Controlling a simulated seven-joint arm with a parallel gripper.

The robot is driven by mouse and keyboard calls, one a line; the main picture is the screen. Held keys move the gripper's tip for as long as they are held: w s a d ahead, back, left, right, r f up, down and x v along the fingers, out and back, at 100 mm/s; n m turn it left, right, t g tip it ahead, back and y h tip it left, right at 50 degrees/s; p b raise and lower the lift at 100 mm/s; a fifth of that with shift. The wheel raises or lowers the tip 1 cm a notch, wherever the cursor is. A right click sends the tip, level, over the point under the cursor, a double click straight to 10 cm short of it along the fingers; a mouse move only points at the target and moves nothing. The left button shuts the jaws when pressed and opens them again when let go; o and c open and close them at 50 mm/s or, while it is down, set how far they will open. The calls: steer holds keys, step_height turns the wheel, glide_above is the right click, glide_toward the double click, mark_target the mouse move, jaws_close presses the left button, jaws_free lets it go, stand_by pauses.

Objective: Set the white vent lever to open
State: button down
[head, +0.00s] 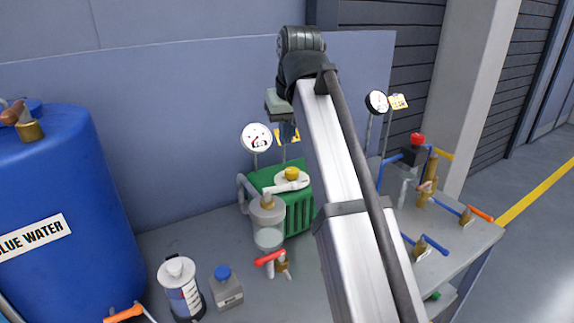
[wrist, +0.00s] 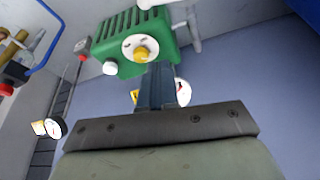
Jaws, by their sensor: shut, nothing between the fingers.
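A pale white bar that looks like the vent lever (head: 283,188) lies by the yellow cap (head: 291,173) on top of the green radiator (head: 299,212) in the head view. In the wrist view, the yellow cap (wrist: 141,54) sits on a white disc on the green radiator (wrist: 119,31). A small white knob (wrist: 110,67) shows beside it, and I cannot tell whether it belongs to the lever. My gripper (head: 288,132) is above and behind the radiator, apart from it, partly hidden by my arm. Its fingers (wrist: 157,82) are shut and empty.
A clear jar (head: 267,217) and a red-handled valve (head: 271,259) stand before the radiator. A round gauge (head: 256,138) rises behind it. Pipes with blue and orange handles (head: 480,214) are on the right. A blue barrel (head: 70,200) stands at the left.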

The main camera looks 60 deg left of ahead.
mark_target(291, 186)
step_height(291, 186, down, 10)
steer(key=shift+d, duration=0.25)
stand_by(0.5)
steer(key=shift+d, duration=0.1)
stand_by(0.4)
steer(key=d+m, duration=0.1)
steer(key=m, duration=0.1)
steer(key=d+m+t, duration=0.1)
steer(key=m, duration=0.1)
steer(key=shift+s+h, duration=0.2)
steer(key=shift+h, duration=0.1)
steer(key=shift+s+d+m+t+h, duration=0.4)
steer(key=shift+s+d+m+t, duration=0.2)
steer(key=shift+s+d+m, duration=1.15)
steer(key=shift+s+d+f, duration=0.1)
steer(key=shift+s+d, duration=0.1)
steer(key=shift+s, duration=0.2)
